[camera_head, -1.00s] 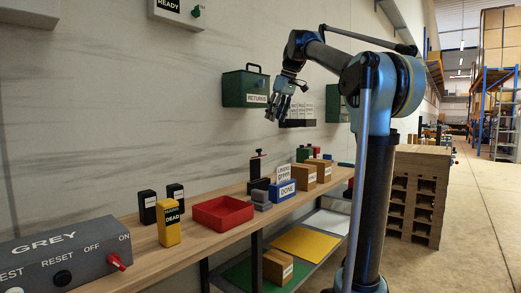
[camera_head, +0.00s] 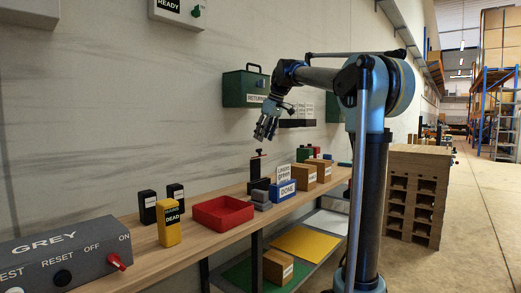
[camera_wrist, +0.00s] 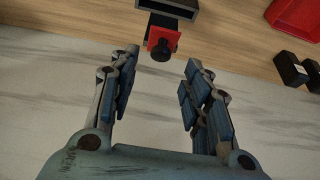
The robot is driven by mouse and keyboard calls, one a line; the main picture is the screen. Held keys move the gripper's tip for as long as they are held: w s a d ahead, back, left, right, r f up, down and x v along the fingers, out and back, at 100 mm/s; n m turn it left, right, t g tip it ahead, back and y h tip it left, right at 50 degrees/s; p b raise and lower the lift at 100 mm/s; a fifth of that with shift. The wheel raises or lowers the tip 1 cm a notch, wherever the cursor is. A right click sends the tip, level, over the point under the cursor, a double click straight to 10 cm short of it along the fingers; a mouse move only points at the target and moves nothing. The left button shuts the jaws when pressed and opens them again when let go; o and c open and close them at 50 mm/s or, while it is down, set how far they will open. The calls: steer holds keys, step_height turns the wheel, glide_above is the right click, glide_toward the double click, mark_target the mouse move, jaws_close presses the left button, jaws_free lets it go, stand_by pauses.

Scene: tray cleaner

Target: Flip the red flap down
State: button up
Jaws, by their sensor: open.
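The red flap (camera_wrist: 153,36) shows in the wrist view as a small red plate with a round black knob (camera_wrist: 160,51) on it. It sits at the edge of a dark box-like holder (camera_wrist: 170,8) at the wooden bench. In the head view a black upright device (camera_head: 256,166) stands on the bench below my gripper; the red flap cannot be made out clearly there. My gripper (camera_head: 265,134) is open and points down above this device. In the wrist view the red flap lies just beyond and between the open fingertips (camera_wrist: 161,62), with nothing held.
A red tray (camera_head: 223,225) and yellow and black boxes stand on the bench (camera_head: 150,236) to the left. A blue DONE holder (camera_head: 284,191) and cardboard boxes (camera_head: 304,184) stand to the right. The wall is close behind, with a green box (camera_head: 240,89) on it.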

steer(key=shift+x, duration=3)
jaws_close()
